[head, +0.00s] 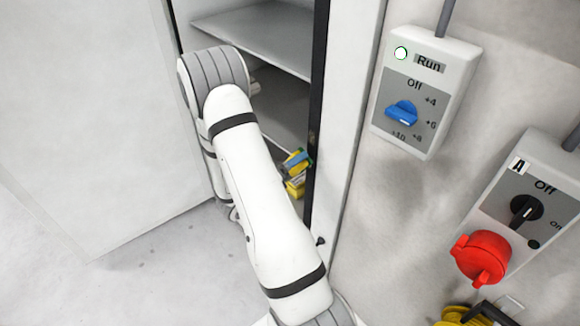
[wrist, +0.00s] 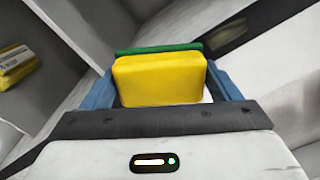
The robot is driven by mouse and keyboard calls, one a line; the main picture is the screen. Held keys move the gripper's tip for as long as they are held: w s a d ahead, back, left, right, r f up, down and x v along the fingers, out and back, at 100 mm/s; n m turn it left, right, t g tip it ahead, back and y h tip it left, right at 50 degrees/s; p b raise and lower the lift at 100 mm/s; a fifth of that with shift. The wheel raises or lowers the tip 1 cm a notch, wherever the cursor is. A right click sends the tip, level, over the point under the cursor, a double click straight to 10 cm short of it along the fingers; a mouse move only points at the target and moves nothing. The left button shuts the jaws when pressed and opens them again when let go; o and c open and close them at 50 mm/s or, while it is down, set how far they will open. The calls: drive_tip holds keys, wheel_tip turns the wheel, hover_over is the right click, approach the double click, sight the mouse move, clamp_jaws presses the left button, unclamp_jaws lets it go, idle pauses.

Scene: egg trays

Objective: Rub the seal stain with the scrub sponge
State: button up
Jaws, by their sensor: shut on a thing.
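My gripper (wrist: 160,88) is shut on the scrub sponge (wrist: 160,80), a yellow block with a green layer on its far side. The blue fingers grip it at its left and right sides. The gripper also shows in the head view (head: 297,162), inside the cabinet opening beside the black door seal (head: 317,95). A brownish stain (head: 313,138) marks the seal just above the gripper. In the wrist view a brownish patch (wrist: 235,36) shows on the dark strip, right of and beyond the sponge. The sponge appears apart from it.
An open cabinet with grey shelves (head: 255,35) surrounds my arm. A yellow packet (head: 295,187) lies below the gripper; a yellow packet shows at left in the wrist view (wrist: 18,66). The white door (head: 85,110) stands left; switch boxes (head: 425,90) hang right.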

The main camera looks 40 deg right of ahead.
sight(299, 149)
drive_tip(key=shift+w+d, duration=0.1)
drive_tip(key=shift+d, duration=1.05)
idle(0.5)
drive_tip(key=shift+s, duration=2)
drive_tip(key=shift+d+r+p, duration=0.15)
drive_tip(key=shift+r+p, duration=0.95)
drive_tip(key=shift+r, duration=0.15)
drive_tip(key=shift+w, duration=2.05)
drive_tip(key=shift+r+p, duration=1.1)
drive_tip(key=shift+s, duration=2.05)
drive_tip(key=shift+r+p, duration=0.9)
drive_tip(key=shift+r, duration=0.25)
drive_tip(key=shift+w+f, duration=0.1)
drive_tip(key=shift+w, duration=1.95)
